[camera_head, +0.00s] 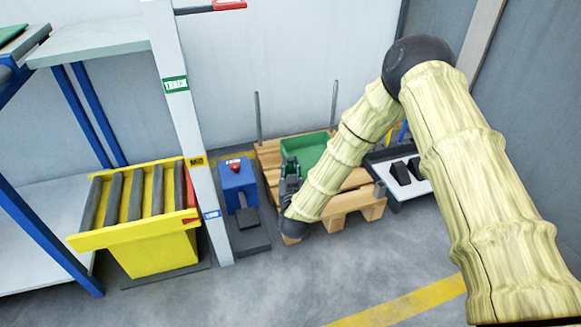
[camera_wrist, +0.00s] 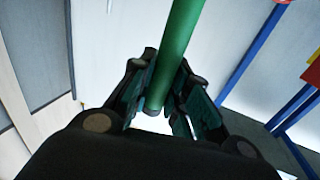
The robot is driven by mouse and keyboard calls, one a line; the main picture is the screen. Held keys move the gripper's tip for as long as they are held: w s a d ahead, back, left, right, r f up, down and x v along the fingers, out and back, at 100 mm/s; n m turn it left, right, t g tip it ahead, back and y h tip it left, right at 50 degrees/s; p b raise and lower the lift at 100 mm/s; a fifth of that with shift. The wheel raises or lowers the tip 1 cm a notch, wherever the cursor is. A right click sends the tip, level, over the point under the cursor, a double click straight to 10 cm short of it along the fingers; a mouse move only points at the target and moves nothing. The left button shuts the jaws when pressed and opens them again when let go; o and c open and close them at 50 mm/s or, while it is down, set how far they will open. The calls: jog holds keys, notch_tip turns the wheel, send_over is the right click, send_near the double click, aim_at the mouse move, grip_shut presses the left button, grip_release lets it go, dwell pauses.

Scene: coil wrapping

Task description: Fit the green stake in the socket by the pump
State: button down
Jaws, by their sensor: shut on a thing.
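The green stake (camera_wrist: 178,50) shows in the wrist view as a smooth round bar. It runs from the top edge down between the fingers of my gripper (camera_wrist: 160,100), which is shut on it near its lower visible end. In the head view my gripper (camera_head: 290,172) is over the left part of the wooden pallet, beside the green tray; I cannot make out the stake there. A blue box with a red button (camera_head: 238,185), possibly the pump, stands left of my gripper; its label is too small to read surely. I cannot make out the socket.
Two thin grey posts (camera_head: 257,116) (camera_head: 335,105) rise at the back of the pallet (camera_head: 372,212), which holds a green tray (camera_head: 308,148). A white column (camera_head: 180,125) and yellow roller stand (camera_head: 155,255) are left. A dark-and-white unit (camera_head: 415,188) stands right. Front floor is clear.

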jog(key=shift+f, duration=0.45)
jog(key=c, duration=1.3)
grip_release()
jog(key=shift+s, duration=0.15)
jog(key=s, duration=1.1)
jog(key=shift+s+d, duration=0.3)
jog(key=shift+s, duration=0.05)
